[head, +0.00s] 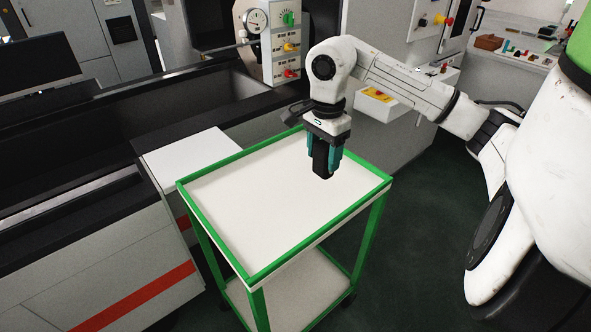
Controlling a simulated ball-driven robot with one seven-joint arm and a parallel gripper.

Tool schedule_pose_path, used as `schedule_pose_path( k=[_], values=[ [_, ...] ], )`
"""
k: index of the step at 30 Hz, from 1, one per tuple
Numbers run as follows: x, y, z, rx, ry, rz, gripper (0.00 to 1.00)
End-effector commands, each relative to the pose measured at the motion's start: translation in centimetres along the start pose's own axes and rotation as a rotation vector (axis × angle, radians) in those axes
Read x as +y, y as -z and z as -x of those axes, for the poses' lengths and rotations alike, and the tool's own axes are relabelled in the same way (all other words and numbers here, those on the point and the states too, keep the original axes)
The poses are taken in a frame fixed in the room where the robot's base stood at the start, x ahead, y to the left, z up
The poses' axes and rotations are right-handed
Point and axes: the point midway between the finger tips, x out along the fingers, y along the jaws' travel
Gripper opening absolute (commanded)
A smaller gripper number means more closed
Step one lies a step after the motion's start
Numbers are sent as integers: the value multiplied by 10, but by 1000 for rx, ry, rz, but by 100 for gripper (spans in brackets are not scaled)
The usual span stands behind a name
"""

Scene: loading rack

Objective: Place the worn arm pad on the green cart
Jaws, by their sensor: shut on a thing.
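The green cart (245,215) stands in the middle of the head view, with a green frame, a white top tray and a lower shelf. My gripper (325,165) points down over the far right part of the top tray. It is shut on a dark, blocky thing, which I take to be the worn arm pad (322,168), held between its teal fingers. The pad's lower end is at or just above the tray surface; I cannot tell whether it touches. The fingers hide part of the pad. The rest of the top tray is empty.
A long machine with a dark trough (150,115) and a white ledge (190,158) runs along the cart's left. A panel with a gauge and knobs (285,45) stands behind. Dark green floor (420,240) is open to the cart's right.

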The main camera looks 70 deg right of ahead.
Motion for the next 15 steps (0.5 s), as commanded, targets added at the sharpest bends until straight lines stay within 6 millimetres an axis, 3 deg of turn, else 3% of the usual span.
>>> schedule_pose_path(
  k=[6,15],
  values=[
    [-50,3,-20,-4,-3,0,26],
    [-85,8,-67,-2,0,0,26]
  ],
)
